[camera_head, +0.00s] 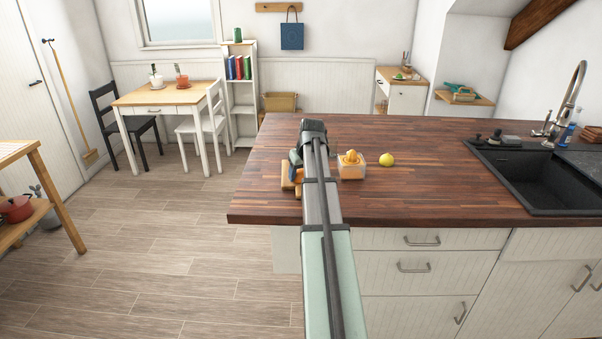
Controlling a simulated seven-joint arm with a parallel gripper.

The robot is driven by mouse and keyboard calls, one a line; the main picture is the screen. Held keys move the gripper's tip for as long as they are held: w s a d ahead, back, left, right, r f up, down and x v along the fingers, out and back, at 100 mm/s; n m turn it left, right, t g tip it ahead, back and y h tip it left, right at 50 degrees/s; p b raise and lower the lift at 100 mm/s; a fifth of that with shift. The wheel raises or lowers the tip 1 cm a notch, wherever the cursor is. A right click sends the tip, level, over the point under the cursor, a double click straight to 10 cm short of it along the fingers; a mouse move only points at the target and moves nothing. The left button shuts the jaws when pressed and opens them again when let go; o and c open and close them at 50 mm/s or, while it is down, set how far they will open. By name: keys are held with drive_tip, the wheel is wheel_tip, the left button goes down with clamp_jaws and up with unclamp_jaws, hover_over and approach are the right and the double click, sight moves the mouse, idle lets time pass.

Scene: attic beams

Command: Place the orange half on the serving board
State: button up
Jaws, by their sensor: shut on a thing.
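My gripper (296,171) is at the left part of the counter, largely hidden behind my own arm. It is shut, and a bit of orange at its tips looks like the orange half (298,176), mostly hidden. A small yellow-brown wooden board (287,183), which looks like the serving board, lies on the counter under the gripper. Its right side is hidden by my arm. I cannot tell whether the orange half touches the board.
An orange-tinted juicer (352,171) stands just right of my arm, with a lemon (387,160) beside it. The dark wooden counter (440,190) is clear from there to the black sink (545,183). The counter's left edge is close to the board.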

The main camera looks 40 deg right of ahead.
drive_tip(key=o, duration=1)
drive_tip(key=v, duration=1.2)
drive_tip(key=shift+r, duration=0.15)
